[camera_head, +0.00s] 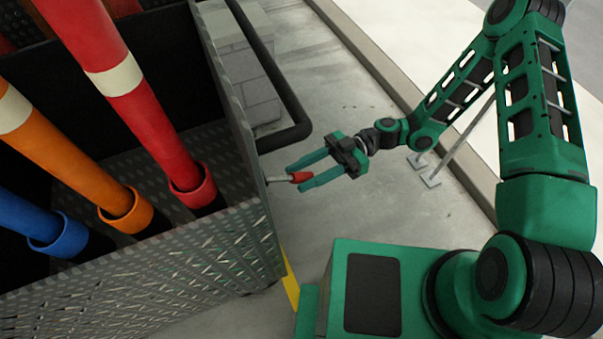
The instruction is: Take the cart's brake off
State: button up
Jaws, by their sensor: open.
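The cart (258,205) is a dark metal box with patterned plate walls on the left. A short lever with a red grip, the brake lever (300,177), sticks out to the right from the cart's side wall. My gripper (297,177) is open, with its two green fingers pointing left. The fingers lie on either side of the red grip in the picture, one above and one below. A gap shows between the fingers and the grip, and I cannot tell the depth exactly.
Red, orange and blue poles (151,120) stand in matching collars inside the cart. A black bent rail (297,113) curves out above the lever. Grey blocks (246,78) stand behind it. A kerb (365,45) and thin post (462,135) are beyond my arm. Concrete floor (350,95) is clear between.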

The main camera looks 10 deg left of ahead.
jog(key=shift+x, duration=0.8)
jog(key=shift+c, duration=0.6)
